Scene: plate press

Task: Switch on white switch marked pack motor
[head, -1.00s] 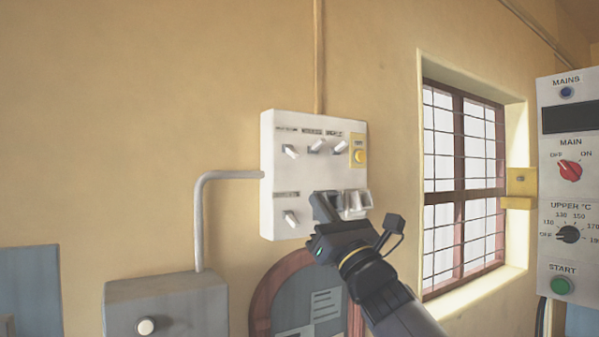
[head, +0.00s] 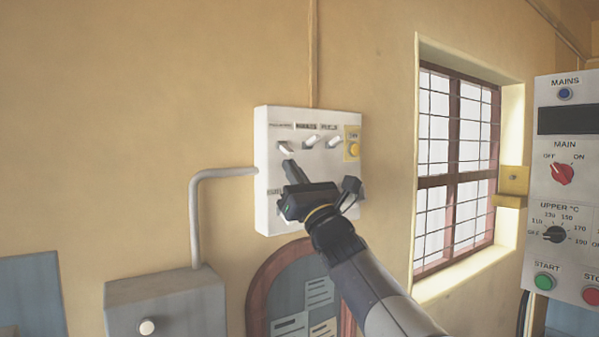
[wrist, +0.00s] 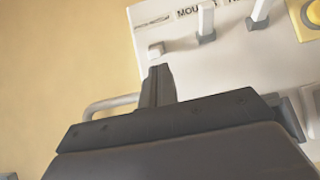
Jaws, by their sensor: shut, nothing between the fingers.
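A white switch panel (head: 262,215) hangs on the wall with a row of white lever switches along its top. The upper-left switch (head: 286,148) also shows in the wrist view (wrist: 155,49). The middle switch (head: 312,140) and the right switch (head: 334,142) are beside it. The labels are too small or blurred to tell which is pack motor. My gripper (head: 289,164) is shut and empty, its tip just below the upper-left switch; I cannot tell whether they touch. In the wrist view my gripper (wrist: 158,74) points at that switch. The panel's lower part is mostly hidden by my gripper.
A yellow plate with a round knob (head: 353,149) is at the panel's right. A grey conduit (head: 196,220) runs from the panel's left to a grey box (head: 165,300). A barred window (head: 457,165) and a control cabinet (head: 565,190) stand further right.

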